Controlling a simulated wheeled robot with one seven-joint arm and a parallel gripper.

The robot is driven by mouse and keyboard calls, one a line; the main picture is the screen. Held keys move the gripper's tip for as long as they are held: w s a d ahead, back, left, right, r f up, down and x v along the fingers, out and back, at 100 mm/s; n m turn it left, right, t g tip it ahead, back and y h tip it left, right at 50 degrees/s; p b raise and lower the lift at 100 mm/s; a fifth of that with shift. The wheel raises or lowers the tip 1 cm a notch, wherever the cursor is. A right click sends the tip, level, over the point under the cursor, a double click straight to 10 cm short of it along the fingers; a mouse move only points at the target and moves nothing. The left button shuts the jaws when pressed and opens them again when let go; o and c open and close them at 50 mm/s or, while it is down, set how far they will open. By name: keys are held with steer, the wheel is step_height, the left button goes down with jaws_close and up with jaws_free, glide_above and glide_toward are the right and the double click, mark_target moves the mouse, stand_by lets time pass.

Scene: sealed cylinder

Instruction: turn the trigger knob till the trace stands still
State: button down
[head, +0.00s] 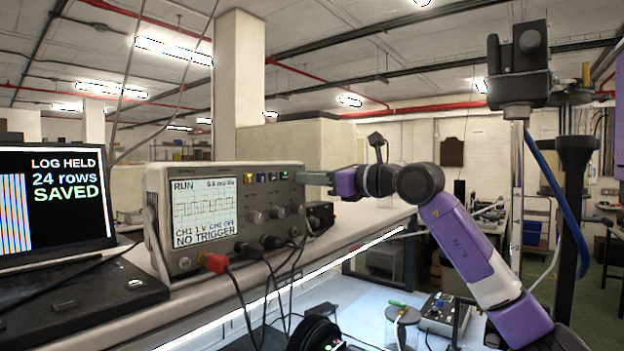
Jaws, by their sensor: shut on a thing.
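The oscilloscope (158,210) stands on the shelf at centre left, facing me at an angle. Its screen (204,212) reads RUN, CH1 1 V, CH2 OFF and NO TRIGGER, with a square-wave trace; one still frame cannot show whether it drifts. Small knobs (255,216) sit in a row right of the screen, under several buttons, one lit green. My gripper (304,178) reaches in from the right to the panel's upper right edge. It is shut on what seems to be the trigger knob, which the fingers hide.
A laptop (58,200) at left reads LOG HELD, 24 rows SAVED. A lower bench (350,318) holds a small box (445,314) with knobs. A pole-mounted device (518,75) stands at right.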

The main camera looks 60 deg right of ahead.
steer(key=shift+d+m+p, duration=0.1)
steer(key=shift+m+p, duration=4.7)
steer(key=shift+m, duration=3.8)
steer(key=c, duration=1.2)
jaws_free()
steer(key=shift+c, duration=0.2)
steer(key=shift+s, duration=0.15)
steer(key=s+b, duration=0.2)
steer(key=s, duration=0.5)
steer(key=shift+s+a, duration=0.25)
steer(key=shift+s, duration=0.05)
